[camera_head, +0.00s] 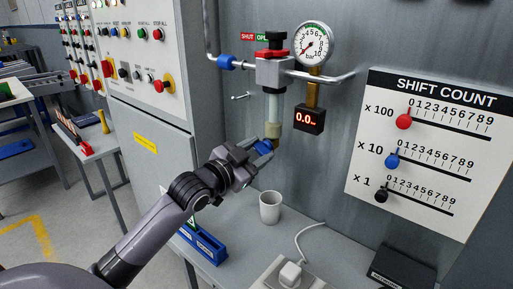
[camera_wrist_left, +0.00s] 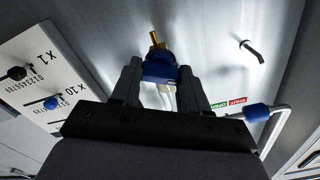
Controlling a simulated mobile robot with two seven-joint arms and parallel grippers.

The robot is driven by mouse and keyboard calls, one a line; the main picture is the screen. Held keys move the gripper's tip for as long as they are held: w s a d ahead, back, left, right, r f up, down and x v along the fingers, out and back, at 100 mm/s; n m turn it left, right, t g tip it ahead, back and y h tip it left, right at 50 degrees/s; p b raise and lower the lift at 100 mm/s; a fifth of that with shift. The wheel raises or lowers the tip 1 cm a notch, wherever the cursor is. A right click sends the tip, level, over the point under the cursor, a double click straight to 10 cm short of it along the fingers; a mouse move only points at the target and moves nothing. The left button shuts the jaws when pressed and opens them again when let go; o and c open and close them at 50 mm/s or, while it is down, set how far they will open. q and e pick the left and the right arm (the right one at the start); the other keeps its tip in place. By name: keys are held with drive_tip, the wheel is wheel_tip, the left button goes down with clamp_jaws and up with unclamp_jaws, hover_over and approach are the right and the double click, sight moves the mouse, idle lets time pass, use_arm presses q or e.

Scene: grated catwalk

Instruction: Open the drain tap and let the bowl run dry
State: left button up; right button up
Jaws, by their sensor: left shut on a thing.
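The bowl (camera_head: 273,107) hangs upright under a grey valve body on the wall. Its upper part is pale and clear and its lower part tan; I cannot tell whether the tan is liquid. The drain tap's blue handle (camera_head: 263,147) is at the bowl's bottom, and it also shows in the left wrist view (camera_wrist_left: 160,73) with a brass spout (camera_wrist_left: 156,41). My left gripper (camera_head: 260,149) is shut on the blue handle, with a finger on each side (camera_wrist_left: 160,88). The fingers partly hide the tap. No flow from the spout can be made out. My right gripper is not in view.
A white cup (camera_head: 270,207) stands on the bench below the tap. A pressure gauge (camera_head: 313,44) and a red-digit display (camera_head: 309,119) are right of the bowl. A shift count board (camera_head: 420,150) is on the right wall; a blue tray (camera_head: 205,245) lies at the bench's left.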

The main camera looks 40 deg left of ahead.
use_arm(q)
drive_tip(key=m+p, duration=0.1)
drive_tip(key=m, duration=0.2)
drive_tip(key=shift+r, duration=0.1)
drive_tip(key=m+p, duration=0.1)
drive_tip(key=m, duration=0.1)
drive_tip(key=shift+m, duration=0.3)
drive_tip(key=m, duration=0.3)
drive_tip(key=shift+m, duration=1.9)
drive_tip(key=o, duration=1.1)
drive_tip(key=shift+d, duration=0.1)
drive_tip(key=shift+c, duration=0.2)
